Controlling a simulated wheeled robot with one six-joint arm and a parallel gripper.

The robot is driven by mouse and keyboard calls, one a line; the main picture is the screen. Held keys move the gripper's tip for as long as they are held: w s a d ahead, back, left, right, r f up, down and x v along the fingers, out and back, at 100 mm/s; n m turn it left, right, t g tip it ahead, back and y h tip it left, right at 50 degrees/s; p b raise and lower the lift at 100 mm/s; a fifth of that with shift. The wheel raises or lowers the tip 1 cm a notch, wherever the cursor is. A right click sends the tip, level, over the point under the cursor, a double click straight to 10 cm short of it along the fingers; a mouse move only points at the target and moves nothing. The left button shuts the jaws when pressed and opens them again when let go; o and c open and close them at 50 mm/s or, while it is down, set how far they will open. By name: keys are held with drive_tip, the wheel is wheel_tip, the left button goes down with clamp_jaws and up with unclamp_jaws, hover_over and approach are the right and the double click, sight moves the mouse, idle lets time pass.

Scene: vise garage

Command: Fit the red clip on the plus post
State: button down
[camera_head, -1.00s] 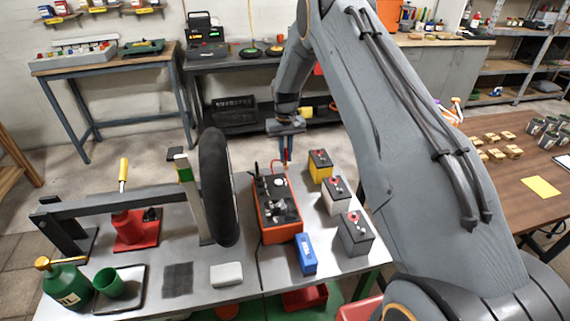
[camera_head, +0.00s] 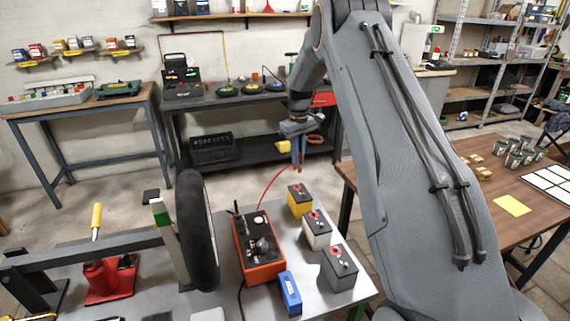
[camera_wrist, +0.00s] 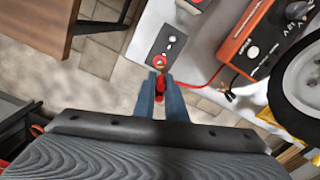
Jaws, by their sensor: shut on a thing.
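My gripper (camera_head: 298,160) is shut on the red clip (camera_wrist: 159,86), whose red cable (camera_head: 273,184) runs to the orange charger (camera_head: 259,247). In the head view it hangs above and behind the yellow battery (camera_head: 300,203). In the wrist view the clip, partly hidden between the fingers (camera_wrist: 158,100), points at a dark battery top (camera_wrist: 172,38). A red-ringed post (camera_wrist: 159,62) lies just past the fingertips; I cannot tell whether the clip touches it. The white battery (camera_head: 316,231) and grey battery (camera_head: 339,268) stand nearer.
A wheel (camera_head: 198,230) stands left of the charger, and a blue box (camera_head: 290,292) in front. A black clip (camera_wrist: 229,91) lies beside the charger. A brown table (camera_head: 460,223) is at right. A bench (camera_head: 240,100) with tools stands behind, across open floor.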

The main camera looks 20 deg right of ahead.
drive_tip(key=shift+f+b, duration=0.7)
drive_tip(key=shift+f, duration=1.65)
drive_tip(key=shift+f+b, duration=0.95)
drive_tip(key=shift+f, duration=0.4)
idle(0.6)
drive_tip(key=c, duration=1.2)
unclamp_jaws()
drive_tip(key=shift+o, duration=0.2)
drive_tip(key=shift+r+p, duration=1.25)
drive_tip(key=shift+r, duration=2.75)
